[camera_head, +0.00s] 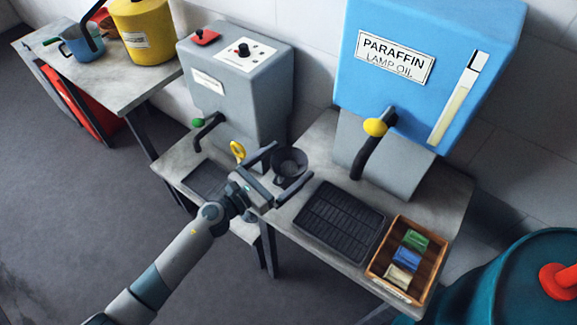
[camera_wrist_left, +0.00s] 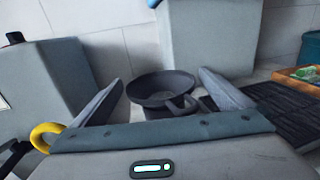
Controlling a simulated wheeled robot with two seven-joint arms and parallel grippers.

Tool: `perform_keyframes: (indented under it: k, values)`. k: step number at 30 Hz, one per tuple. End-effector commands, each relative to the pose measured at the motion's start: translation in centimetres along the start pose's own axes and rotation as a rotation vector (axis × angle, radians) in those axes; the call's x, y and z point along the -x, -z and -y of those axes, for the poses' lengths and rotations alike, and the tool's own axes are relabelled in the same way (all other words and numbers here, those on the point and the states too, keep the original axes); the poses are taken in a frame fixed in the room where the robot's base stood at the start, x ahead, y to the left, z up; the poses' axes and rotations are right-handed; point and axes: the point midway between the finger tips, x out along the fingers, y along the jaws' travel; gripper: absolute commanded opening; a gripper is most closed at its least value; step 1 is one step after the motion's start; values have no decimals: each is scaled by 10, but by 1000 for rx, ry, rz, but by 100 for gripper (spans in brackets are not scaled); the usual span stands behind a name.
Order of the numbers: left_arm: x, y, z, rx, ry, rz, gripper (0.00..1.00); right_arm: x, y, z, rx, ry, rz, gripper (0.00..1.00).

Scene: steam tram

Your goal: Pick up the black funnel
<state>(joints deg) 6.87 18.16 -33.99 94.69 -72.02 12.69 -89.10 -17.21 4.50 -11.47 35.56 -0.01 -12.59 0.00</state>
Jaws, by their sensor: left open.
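The black funnel (camera_head: 289,163) stands on the grey bench between the grey dispenser and the blue paraffin tank. It is a dark round bowl with a small handle at its near side. My left gripper (camera_head: 291,161) is open, with one finger on each side of the funnel. In the left wrist view the funnel (camera_wrist_left: 162,90) shows between the two spread fingers, just beyond the palm. I cannot tell whether a finger touches it. The funnel's lower part is partly hidden by the gripper. My right gripper is not in view.
A black drip tray (camera_head: 340,222) and a wooden box (camera_head: 375,268) of coloured packets lie right of the funnel. The blue paraffin tank (camera_head: 430,75) and grey dispenser (camera_head: 235,85) stand behind. A yellow ring (camera_head: 238,150) is close to the gripper's left side.

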Motion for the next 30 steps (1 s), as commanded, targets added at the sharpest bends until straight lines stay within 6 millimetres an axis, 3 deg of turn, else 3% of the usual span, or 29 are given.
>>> perform_keyframes:
  k: [4,9,10,22,30]
  values:
    - [0,0,0,0,0,0,98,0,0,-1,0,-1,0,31]
    - [0,0,0,0,0,0,58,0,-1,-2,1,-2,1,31]
    - [0,0,0,0,0,0,54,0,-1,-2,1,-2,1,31]
    - [0,-7,0,-2,1,1,54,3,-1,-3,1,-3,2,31]
    - [0,-42,-1,-5,2,0,54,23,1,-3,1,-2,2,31]
